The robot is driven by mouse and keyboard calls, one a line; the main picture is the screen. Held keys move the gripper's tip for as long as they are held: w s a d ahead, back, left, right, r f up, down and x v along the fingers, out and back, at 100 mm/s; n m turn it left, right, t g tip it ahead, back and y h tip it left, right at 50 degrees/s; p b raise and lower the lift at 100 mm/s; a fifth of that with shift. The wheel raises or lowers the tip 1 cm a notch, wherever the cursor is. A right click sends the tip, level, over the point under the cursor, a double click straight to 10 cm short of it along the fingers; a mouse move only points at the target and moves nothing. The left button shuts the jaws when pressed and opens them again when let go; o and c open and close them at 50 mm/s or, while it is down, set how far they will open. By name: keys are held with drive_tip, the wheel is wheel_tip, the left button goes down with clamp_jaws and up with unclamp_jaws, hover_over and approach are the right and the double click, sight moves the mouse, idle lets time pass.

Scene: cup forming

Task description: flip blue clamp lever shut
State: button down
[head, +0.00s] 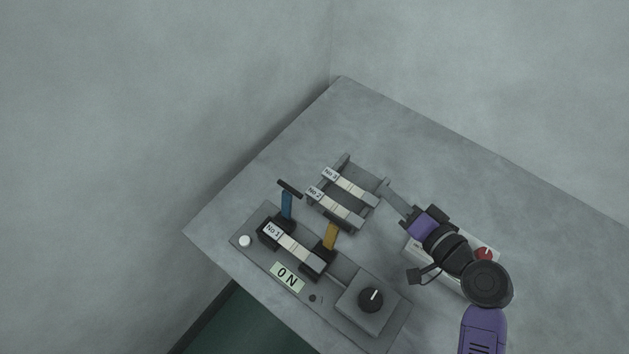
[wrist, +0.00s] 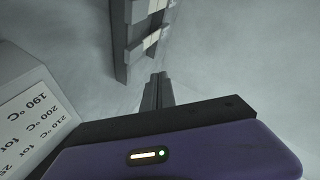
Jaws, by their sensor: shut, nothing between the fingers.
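The blue clamp lever (head: 287,205) stands raised on the far left clamp of the grey fixture, with a dark bar across its top. A strip labelled No 1 (head: 290,246) lies across the two dark clamp blocks. A yellow lever (head: 331,236) also stands up at the right block. My gripper (head: 388,189) is shut and empty, at the right side of the strip rack and well right of the blue lever. Its closed fingers also show in the wrist view (wrist: 158,80). The blue lever is not seen in the wrist view.
The rack (head: 346,160) holds strips No 2 and No 3; part of it shows in the wrist view (wrist: 118,45). The fixture has a white button (head: 245,241), an ON plate (head: 287,277) and a dial (head: 371,299). A temperature card (wrist: 35,115) stands left in the wrist view.

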sight(288, 202)
drive_tip(key=a+r+n+g+y, duration=0.5)
drive_tip(key=a+r+y, duration=0.1)
drive_tip(key=r+y, duration=0.1)
drive_tip(key=shift+s+a+r+y, duration=0.3)
drive_tip(key=shift+y, duration=0.6)
drive_tip(key=w+a+f+p, duration=0.1)
drive_tip(key=a+p, duration=0.3)
drive_tip(key=a, duration=0.7)
drive_tip(key=shift+w+a+f, duration=0.15)
drive_tip(key=shift+f, duration=0.65)
